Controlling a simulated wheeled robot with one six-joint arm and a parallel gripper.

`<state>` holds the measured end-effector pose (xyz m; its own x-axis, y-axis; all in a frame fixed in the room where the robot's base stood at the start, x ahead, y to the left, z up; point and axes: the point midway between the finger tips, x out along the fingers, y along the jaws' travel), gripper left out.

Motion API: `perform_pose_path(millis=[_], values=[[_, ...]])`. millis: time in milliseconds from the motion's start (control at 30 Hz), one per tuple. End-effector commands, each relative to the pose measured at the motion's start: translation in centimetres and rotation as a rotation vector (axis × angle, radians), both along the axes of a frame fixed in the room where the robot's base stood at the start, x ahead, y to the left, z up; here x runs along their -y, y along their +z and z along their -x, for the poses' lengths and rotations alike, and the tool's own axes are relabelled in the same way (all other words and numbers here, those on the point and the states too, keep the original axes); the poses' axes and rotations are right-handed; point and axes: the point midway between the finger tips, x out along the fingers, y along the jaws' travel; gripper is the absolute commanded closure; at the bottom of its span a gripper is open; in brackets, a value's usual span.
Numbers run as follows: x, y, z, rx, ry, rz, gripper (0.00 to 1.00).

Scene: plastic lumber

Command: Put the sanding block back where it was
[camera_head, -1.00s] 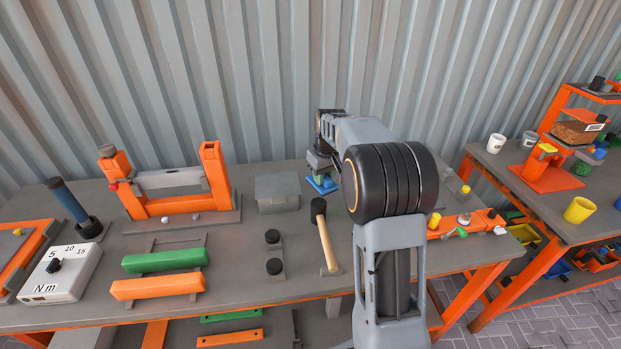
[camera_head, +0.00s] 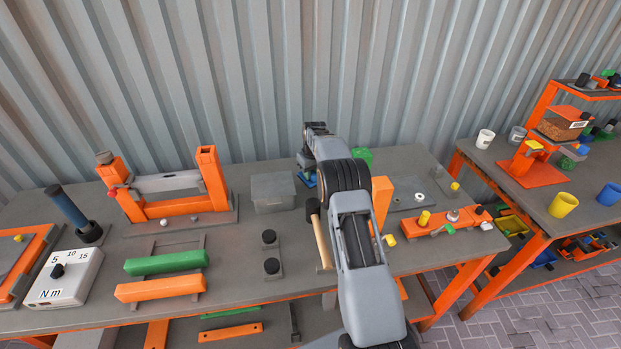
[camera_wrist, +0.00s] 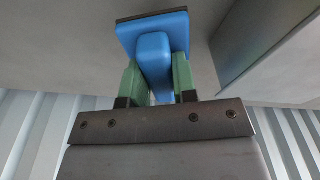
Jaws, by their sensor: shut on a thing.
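The sanding block is blue with a thin dark sole and a raised handle; it fills the upper middle of the wrist view (camera_wrist: 180,32). My gripper (camera_wrist: 154,80) is shut on the handle, with a green finger on each side. In the head view the block (camera_head: 309,182) shows as a small blue patch at the back of the bench, right of the grey box, under my gripper (camera_head: 306,167). My arm partly hides it. I cannot tell whether the sole touches the bench.
The grey lidded box (camera_head: 272,188) stands close to the block's left. A hammer (camera_head: 320,238) lies in front, beside my arm. An orange upright piece (camera_head: 381,200) and a green object (camera_head: 362,157) stand to the right. Bare bench (camera_head: 235,250) lies front left.

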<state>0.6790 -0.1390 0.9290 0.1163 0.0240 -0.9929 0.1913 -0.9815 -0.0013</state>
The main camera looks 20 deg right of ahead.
Motion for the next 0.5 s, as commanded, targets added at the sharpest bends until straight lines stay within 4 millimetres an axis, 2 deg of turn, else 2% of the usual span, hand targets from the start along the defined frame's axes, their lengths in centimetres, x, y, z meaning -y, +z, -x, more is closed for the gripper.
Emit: perform_pose_path(millis=[133, 333, 500], values=[[0.1, -0.7, -0.4, -0.001, 0.000, 0.000, 0.96], [0.1, -3.2, -0.3, -0.002, 0.000, -0.001, 0.96], [0.1, -3.5, -0.3, 0.001, 0.000, 0.000, 0.96]])
